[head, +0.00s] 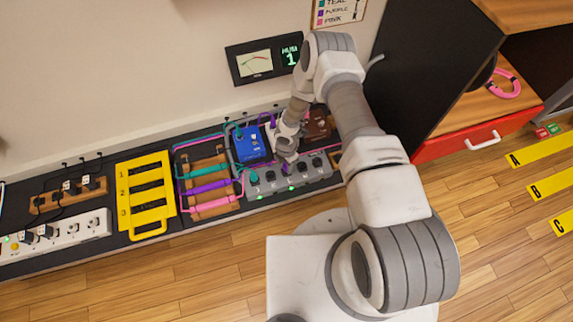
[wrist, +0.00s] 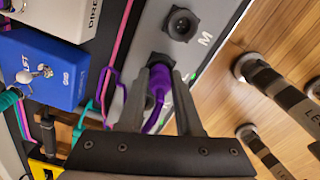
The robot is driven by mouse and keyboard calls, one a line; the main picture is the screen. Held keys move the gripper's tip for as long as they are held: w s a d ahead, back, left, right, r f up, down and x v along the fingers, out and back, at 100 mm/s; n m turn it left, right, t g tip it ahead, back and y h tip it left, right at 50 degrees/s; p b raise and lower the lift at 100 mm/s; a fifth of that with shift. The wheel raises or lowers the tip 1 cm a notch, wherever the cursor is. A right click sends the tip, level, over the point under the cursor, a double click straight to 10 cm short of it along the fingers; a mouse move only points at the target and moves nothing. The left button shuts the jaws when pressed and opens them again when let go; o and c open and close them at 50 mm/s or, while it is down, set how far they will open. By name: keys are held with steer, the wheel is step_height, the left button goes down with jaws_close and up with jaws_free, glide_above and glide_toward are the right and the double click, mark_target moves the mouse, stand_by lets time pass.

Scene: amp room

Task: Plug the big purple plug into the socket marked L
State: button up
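The purple plug (wrist: 160,84) shows in the wrist view between the two fingers of my gripper (wrist: 161,85), with its purple cable looping below. My gripper is shut on it, one finger on each side. The plug's tip meets the dark socket marked L (wrist: 161,60) on the grey socket strip; the fingers partly hide the contact, so I cannot tell how deep it sits. A small green light shows beside the letter L. In the head view, my gripper (head: 287,158) is low over the grey strip (head: 318,183) and hides most of the plug.
The empty socket M (wrist: 180,23) is beside L. A blue pedal box (head: 249,143) and a brown box (head: 317,124) stand behind the strip. A teal plug (head: 252,176) is at the strip's left end. A yellow rack (head: 147,193) lies further left.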

steer(key=o, duration=0.4)
step_height(320, 180, up, 17)
steer(key=p, duration=0.6)
steer(key=shift+r, duration=0.2)
